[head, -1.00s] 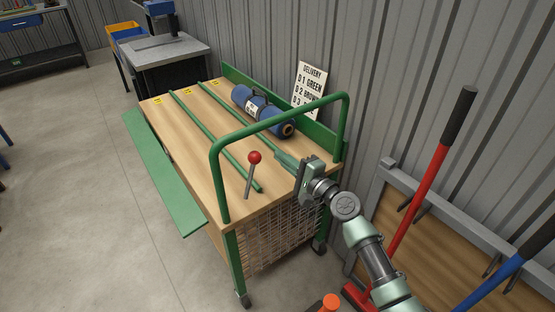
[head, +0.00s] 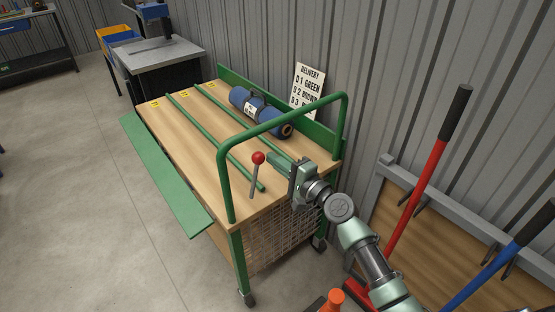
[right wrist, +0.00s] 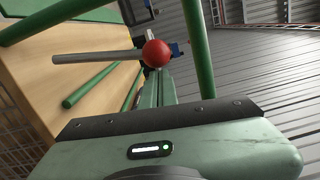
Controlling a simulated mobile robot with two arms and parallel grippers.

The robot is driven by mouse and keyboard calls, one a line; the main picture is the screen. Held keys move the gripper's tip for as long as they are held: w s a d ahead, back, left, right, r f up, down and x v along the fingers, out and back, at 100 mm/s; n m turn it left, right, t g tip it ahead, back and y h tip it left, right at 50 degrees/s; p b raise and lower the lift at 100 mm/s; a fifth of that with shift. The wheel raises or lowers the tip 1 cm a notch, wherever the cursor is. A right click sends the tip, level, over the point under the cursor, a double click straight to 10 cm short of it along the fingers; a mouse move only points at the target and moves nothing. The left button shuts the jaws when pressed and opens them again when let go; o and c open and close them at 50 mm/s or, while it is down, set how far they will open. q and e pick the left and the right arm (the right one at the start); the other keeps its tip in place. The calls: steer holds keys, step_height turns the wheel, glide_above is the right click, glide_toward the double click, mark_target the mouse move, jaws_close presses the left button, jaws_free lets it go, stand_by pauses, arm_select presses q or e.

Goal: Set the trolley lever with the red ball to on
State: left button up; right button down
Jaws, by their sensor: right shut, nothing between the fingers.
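The lever is a grey rod (head: 254,182) with a red ball (head: 258,158) on top. It stands at the near end of the trolley (head: 205,165), its top leaning slightly right. My right gripper (head: 273,158) is shut and empty, its fingers pointing left just right of the ball. In the right wrist view the ball (right wrist: 156,53) shows just beyond the closed fingertips (right wrist: 157,72), with the rod (right wrist: 95,57) running off to the left. I cannot tell whether fingertips and ball touch. No on or off marks are readable. My left gripper is not in view.
A green handle frame (head: 285,116) arches over the trolley's near end, close to my right arm. A blue roll (head: 262,112) lies on the deck between green rails. A green side flap (head: 165,175) hangs at the left. Long-handled tools (head: 430,170) stand at the right.

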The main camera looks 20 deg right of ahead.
steer(key=s+a+n+p, duration=0.3)
steer(key=a+n+p, duration=0.2)
steer(key=a, duration=0.5)
steer(key=shift+s+r+n, duration=0.3)
steer(key=shift+r+n, duration=0.15)
steer(key=shift+n, duration=0.45)
steer(key=shift+f, duration=0.1)
